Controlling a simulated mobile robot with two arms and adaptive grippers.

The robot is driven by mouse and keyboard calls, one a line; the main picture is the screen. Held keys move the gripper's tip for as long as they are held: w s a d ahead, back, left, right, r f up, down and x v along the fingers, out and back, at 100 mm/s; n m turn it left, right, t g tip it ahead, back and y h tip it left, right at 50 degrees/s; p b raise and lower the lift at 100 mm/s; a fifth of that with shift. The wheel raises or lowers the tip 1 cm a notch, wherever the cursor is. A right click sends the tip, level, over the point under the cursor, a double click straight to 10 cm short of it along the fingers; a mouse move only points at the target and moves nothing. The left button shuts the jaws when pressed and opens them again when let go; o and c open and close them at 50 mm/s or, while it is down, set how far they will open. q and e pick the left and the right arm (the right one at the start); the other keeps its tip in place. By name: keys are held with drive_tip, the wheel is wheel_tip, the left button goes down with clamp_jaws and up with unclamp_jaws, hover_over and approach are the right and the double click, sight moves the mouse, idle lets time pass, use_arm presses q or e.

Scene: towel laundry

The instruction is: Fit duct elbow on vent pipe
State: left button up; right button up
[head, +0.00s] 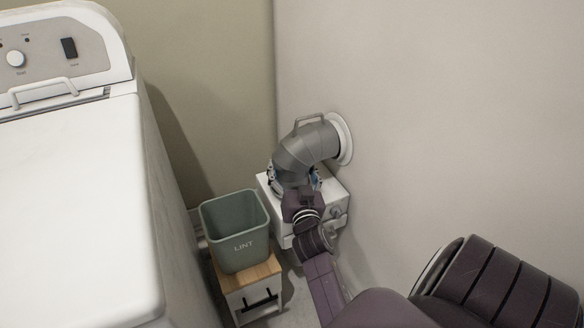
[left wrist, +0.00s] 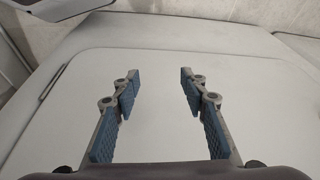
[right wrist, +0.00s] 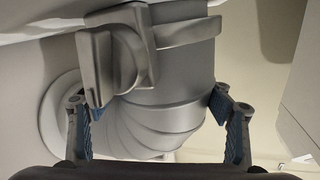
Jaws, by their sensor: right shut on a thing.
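The grey duct elbow (head: 308,145) has a handle on top, and its upper end is against the round white wall flange (head: 344,138). The vent pipe itself is hidden, so I cannot tell how far the elbow sits on it. My right gripper (head: 294,184) is shut on the elbow's lower end. In the right wrist view the elbow (right wrist: 165,118) lies between the blue-padded fingers of this gripper (right wrist: 152,104), with the white flange (right wrist: 52,118) at the left. My left gripper (left wrist: 160,74) is open and empty over a white, lid-like surface.
A white box (head: 334,190) stands below the elbow. A green LINT bin (head: 235,245) sits on a small wood-topped cabinet (head: 248,280) to its left. A large white washer or dryer (head: 75,190) fills the left side. The wall is close on the right.

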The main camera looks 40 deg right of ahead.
drive_tip(key=shift+f, duration=0.3)
use_arm(q)
drive_tip(key=w, duration=0.1)
drive_tip(key=w+t, duration=0.1)
drive_tip(key=w+d, duration=0.1)
drive_tip(key=shift+r+t+b, duration=0.3)
use_arm(e)
drive_tip(key=shift+f, duration=0.1)
use_arm(q)
drive_tip(key=shift+d+h, duration=0.25)
drive_tip(key=shift+h, duration=0.05)
use_arm(e)
drive_tip(key=shift+f, duration=0.1)
use_arm(q)
drive_tip(key=shift+w+d+f, duration=0.15)
drive_tip(key=shift+d+f, duration=0.05)
drive_tip(key=shift+d, duration=0.05)
drive_tip(key=shift+a, duration=0.1)
use_arm(e)
drive_tip(key=o, duration=1.6)
drive_tip(key=shift+f, duration=0.1)
